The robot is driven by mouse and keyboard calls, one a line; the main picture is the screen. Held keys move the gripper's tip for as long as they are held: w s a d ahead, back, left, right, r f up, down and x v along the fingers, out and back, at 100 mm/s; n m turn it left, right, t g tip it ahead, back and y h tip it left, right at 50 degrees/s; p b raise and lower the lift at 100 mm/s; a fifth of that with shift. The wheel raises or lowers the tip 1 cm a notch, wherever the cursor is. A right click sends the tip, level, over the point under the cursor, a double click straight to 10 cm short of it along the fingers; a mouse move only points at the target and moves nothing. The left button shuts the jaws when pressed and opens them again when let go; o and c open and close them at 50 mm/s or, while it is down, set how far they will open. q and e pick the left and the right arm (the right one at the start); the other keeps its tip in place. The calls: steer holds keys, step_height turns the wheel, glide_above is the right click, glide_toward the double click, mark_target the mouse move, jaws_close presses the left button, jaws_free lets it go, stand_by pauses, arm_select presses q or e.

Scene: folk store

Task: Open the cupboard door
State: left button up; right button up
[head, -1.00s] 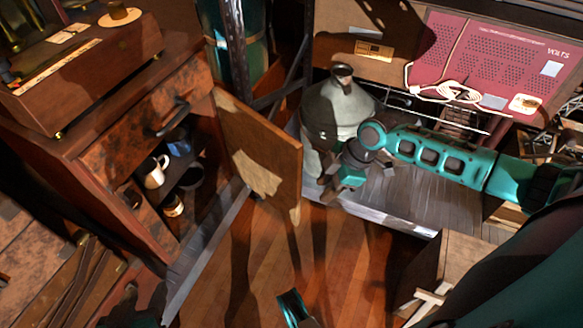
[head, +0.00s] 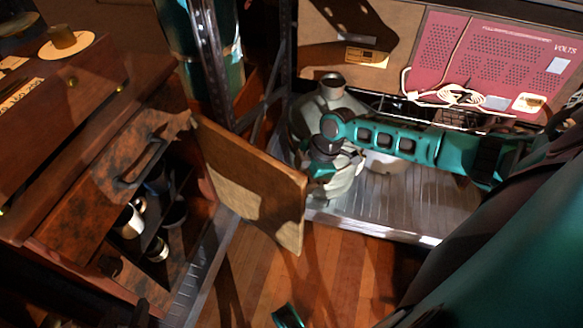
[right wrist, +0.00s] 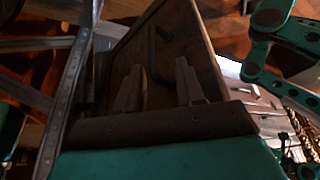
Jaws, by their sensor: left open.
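The cupboard (head: 110,225) stands at the left in the head view. Its wooden door (head: 250,185) stands wide open, swung out to the right, with a pale patch on the face towards me. Dark shelves with cups (head: 130,222) show inside. My right arm reaches in from the right, ending beside the door's free edge. In the right wrist view, my right gripper (right wrist: 158,64) has its fingers apart in front of the door (right wrist: 205,45) and its dark handle (right wrist: 155,50); no grip shows.
A large grey jug (head: 310,115) stands behind the door on a metal shelf (head: 400,205). A metal post (head: 210,60) rises behind the door. Wooden floor (head: 250,285) is clear in front.

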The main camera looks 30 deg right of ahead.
steer(key=b+x, duration=0.1)
steer(key=x, duration=0.5)
jaws_close()
stand_by(0.6)
